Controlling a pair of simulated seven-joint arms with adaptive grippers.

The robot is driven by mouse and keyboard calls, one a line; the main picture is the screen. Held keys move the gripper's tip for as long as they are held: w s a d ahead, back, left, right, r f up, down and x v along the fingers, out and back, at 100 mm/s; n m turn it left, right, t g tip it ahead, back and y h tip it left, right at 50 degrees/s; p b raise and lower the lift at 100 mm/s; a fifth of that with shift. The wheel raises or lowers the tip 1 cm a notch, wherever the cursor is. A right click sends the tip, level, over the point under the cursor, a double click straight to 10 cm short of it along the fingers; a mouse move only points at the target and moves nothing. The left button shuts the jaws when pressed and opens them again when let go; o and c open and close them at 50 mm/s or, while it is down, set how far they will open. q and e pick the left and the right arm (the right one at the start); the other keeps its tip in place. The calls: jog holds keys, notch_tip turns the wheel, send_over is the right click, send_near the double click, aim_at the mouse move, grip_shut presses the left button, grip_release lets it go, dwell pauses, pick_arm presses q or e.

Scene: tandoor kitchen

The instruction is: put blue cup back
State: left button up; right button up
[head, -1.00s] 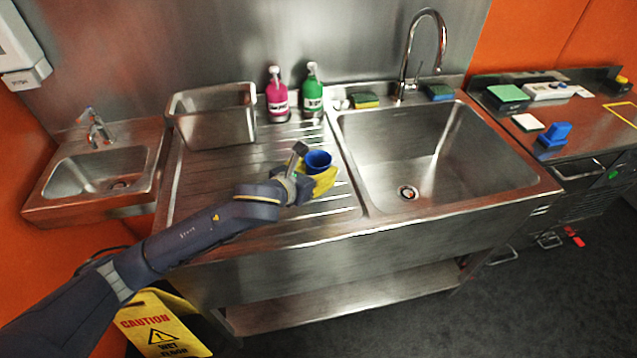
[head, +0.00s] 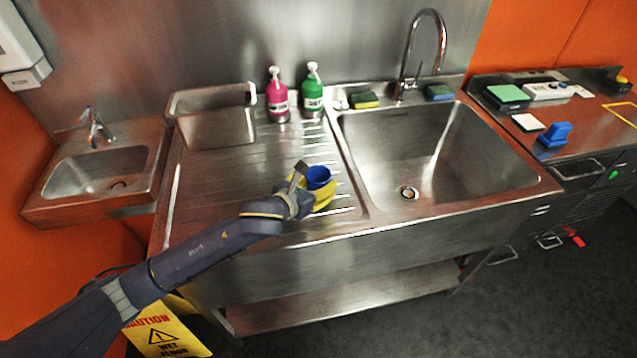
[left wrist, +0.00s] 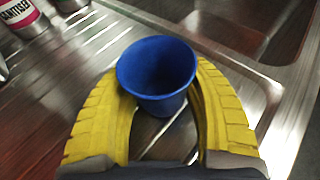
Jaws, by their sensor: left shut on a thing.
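The blue cup (head: 318,176) is upright and empty over the ribbed steel drainboard (head: 240,165), left of the large sink basin. My left gripper (head: 322,192) has yellow fingers and is shut on the cup. In the left wrist view the blue cup (left wrist: 157,72) sits between the two yellow fingers of my left gripper (left wrist: 160,100), one on each side. I cannot tell whether the cup's base touches the drainboard. My right gripper is not in view.
A pink bottle (head: 277,96) and a green bottle (head: 312,92) stand behind the drainboard, beside a steel bin (head: 212,118). The large sink basin (head: 440,150) with its tall faucet (head: 410,60) is on the right. Sponges (head: 364,100) lie on its back ledge.

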pick_arm(q)
jog(key=o, duration=1.4)
jog(key=shift+f, duration=0.1)
jog(key=shift+c, duration=0.2)
jog(key=shift+s+a+r, duration=0.1)
jog(key=shift+r, duration=0.1)
jog(key=v, duration=1.1)
jog(key=shift+s+a+r, duration=0.1)
jog(key=shift+s+a, duration=0.05)
jog(key=shift+s, duration=0.2)
